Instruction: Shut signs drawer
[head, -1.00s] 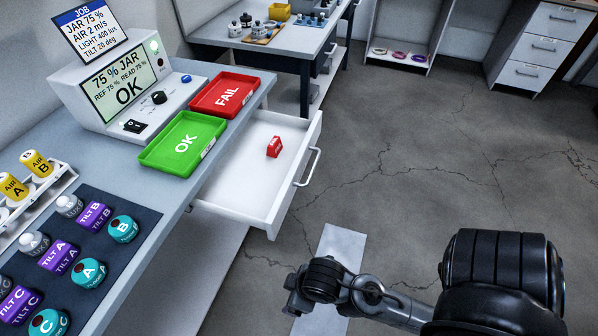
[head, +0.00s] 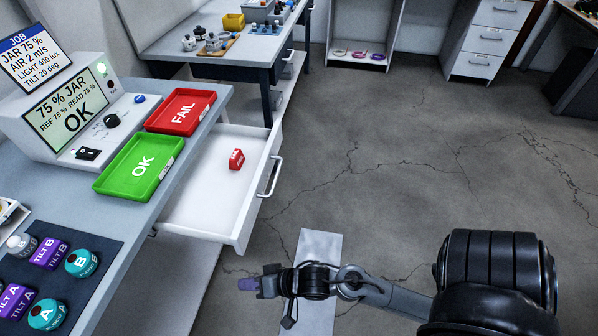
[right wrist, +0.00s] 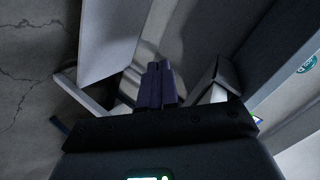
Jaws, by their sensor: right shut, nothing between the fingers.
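The white signs drawer (head: 205,200) stands pulled out from under the bench, with its silver bar handle (head: 273,177) on the front face. My right gripper (head: 250,285) is in front of and below the drawer in the head view, apart from the handle. In the right wrist view its purple fingertips (right wrist: 158,85) are together and hold nothing. White panels show beyond the fingers there; I cannot tell for sure which is the drawer. My left gripper is not in view.
A green OK tray (head: 140,167) and a red FAIL tray (head: 180,111) sit on the bench above the drawer. A tester (head: 75,110) reading OK stands at the back left. Sensors lie on a dark mat (head: 85,295). Open floor (head: 400,170) lies to the right.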

